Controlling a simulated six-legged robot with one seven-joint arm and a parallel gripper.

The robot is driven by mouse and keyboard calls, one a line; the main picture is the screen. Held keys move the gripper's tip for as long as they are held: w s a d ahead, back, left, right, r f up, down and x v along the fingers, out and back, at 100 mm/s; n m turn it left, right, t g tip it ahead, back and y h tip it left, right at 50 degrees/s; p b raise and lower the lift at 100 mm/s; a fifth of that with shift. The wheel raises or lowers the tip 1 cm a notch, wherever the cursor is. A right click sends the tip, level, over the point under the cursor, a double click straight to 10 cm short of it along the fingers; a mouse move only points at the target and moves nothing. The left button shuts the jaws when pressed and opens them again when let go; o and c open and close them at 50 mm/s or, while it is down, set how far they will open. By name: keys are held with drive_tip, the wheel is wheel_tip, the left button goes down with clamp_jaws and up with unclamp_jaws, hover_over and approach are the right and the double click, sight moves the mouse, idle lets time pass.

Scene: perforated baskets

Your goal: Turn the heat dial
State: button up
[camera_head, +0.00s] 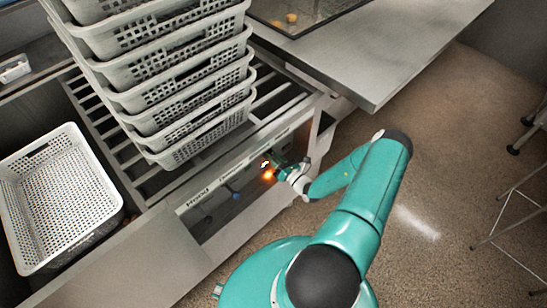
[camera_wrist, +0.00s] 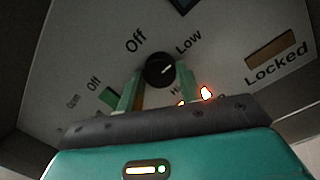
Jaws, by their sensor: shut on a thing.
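The heat dial (camera_wrist: 158,69) is a round black knob on a grey panel in the wrist view. Its short white mark points up and right, toward the "Low" label. "Off" is printed at its upper left, and another label to its lower right is partly hidden. My gripper (camera_wrist: 158,82) has one green finger on each side of the knob and is shut on it. In the head view my gripper (camera_head: 280,171) is at the front panel of the metal unit, and the dial itself is hidden there.
An orange light (camera_wrist: 206,92) glows right of the dial, near a "Locked" label (camera_wrist: 277,64). Stacked white perforated baskets (camera_head: 170,75) stand on the slatted rack above the panel. A single basket (camera_head: 60,200) sits at left. The floor at right is mostly open, with stool legs at its edge.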

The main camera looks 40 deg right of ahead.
drive_tip(key=shift+m, duration=0.3)
drive_tip(key=o, duration=1)
drive_tip(key=s+d+f, duration=0.1)
drive_tip(key=s+d, duration=0.1)
drive_tip(key=s, duration=1.1)
drive_tip(key=shift+s+f, duration=0.2)
drive_tip(key=shift+s, duration=0.1)
